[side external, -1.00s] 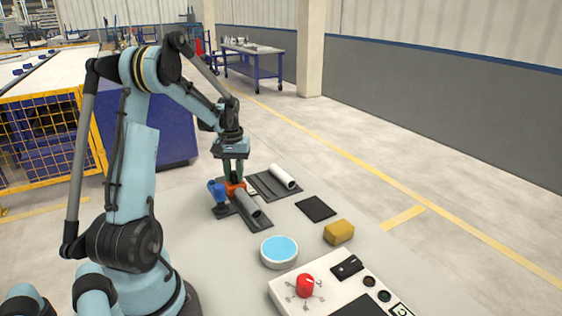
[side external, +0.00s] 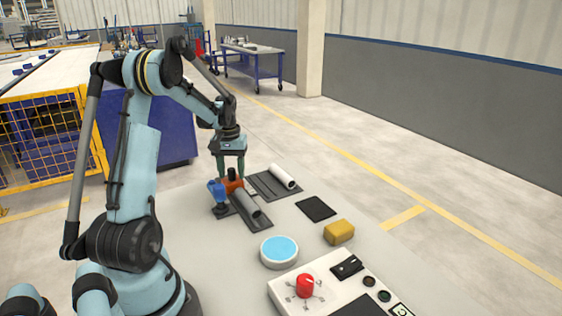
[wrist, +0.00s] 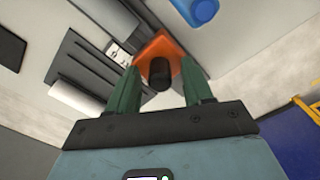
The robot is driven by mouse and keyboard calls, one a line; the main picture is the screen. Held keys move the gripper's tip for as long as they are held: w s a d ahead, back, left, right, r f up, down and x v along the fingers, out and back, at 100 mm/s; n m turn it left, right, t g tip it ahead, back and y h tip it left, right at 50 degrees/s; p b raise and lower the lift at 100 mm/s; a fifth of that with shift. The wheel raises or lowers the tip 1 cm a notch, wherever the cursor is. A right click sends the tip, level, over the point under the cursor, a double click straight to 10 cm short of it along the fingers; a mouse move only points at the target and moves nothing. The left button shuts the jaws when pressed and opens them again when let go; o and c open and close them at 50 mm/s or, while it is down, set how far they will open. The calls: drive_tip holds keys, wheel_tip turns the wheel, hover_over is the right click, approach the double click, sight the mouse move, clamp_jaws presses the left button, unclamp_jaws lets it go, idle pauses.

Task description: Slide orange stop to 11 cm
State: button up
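The orange stop (side external: 233,186), with a black knob on top (side external: 232,173), sits at the far end of a dark tray (side external: 259,222), beside a grey pipe (side external: 246,203). My gripper (side external: 231,176) is above the stop with its green fingers spread. In the wrist view the orange stop (wrist: 167,45) and its knob (wrist: 160,74) show between the two fingertips (wrist: 160,83), with gaps on both sides. A small white marked scale (wrist: 118,52) lies beside the stop; its numbers are too small to read.
A blue fixture (side external: 217,192) stands just left of the stop. A white pipe (side external: 282,177) lies on a second dark tray (side external: 270,186). A black pad (side external: 316,208), yellow block (side external: 339,232), blue-topped round dish (side external: 279,251) and control panel (side external: 335,290) are nearer the camera.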

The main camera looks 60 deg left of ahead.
sight(232, 168)
wheel_tip(232, 168, up, 12)
idle(0.8)
drive_tip(key=w+d+r+m+t+y, duration=0.1)
drive_tip(key=w+d+m+t, duration=0.15)
drive_tip(key=d, duration=0.65)
drive_tip(key=w+d+r+m+t, duration=0.1)
drive_tip(key=w+d+m, duration=0.15)
drive_tip(key=d, duration=0.75)
drive_tip(key=s+d+f+m+t, duration=0.2)
drive_tip(key=d+m, duration=0.1)
drive_tip(key=d, duration=0.4)
drive_tip(key=s+d+f+m+t+h, duration=0.1)
drive_tip(key=s+d+f+m, duration=0.1)
drive_tip(key=d, duration=0.6)
drive_tip(key=shift+s+d+f+m+t, duration=0.3)
drive_tip(key=shift+m+t, duration=0.05)
drive_tip(key=shift+m, duration=0.25)
